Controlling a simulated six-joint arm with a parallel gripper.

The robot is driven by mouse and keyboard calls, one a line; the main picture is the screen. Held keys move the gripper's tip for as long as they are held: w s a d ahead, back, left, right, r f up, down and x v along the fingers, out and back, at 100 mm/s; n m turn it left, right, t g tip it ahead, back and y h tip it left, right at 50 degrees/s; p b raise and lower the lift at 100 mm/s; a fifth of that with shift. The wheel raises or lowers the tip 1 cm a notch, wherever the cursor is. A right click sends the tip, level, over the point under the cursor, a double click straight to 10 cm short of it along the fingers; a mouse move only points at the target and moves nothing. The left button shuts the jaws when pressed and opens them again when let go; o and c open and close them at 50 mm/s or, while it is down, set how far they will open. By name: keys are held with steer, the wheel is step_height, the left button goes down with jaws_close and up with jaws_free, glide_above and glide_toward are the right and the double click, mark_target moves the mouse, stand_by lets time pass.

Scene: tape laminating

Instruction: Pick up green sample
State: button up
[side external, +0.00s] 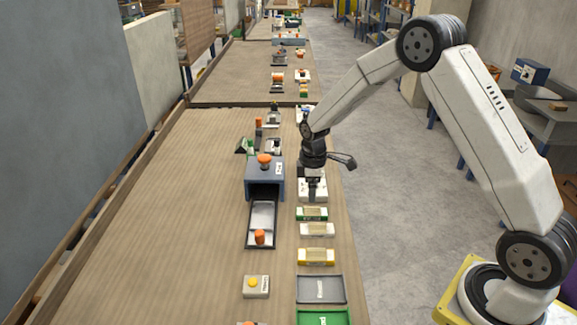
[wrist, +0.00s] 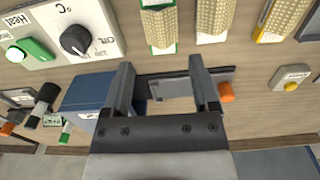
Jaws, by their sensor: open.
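The green sample (side external: 312,213) is a small block with a pale textured top and green edges. It lies on the table near the right edge, at the far end of a row of samples. In the wrist view, the green sample (wrist: 161,30) is beyond the fingertips, partly cut off by the top edge. My gripper (side external: 312,197) is above the white control box, just beyond the green sample. In the wrist view, my gripper (wrist: 160,63) has its two fingers spread, with nothing between them. The fingers hide part of the tray behind them.
A white sample (side external: 317,230) and a yellow sample (side external: 316,256) lie nearer. A blue-grey laminator (side external: 264,173) with a tray (side external: 262,214) stands left. Grey (side external: 320,289) and green (side external: 323,318) bins sit at the front.

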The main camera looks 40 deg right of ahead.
mark_target(309, 208)
steer(key=shift+f, duration=1.25)
steer(key=shift+w+a+f, duration=0.1)
steer(key=shift+a+f, duration=0.05)
steer(key=shift+f, duration=2.45)
jaws_close()
steer(key=shift+r, duration=0.15)
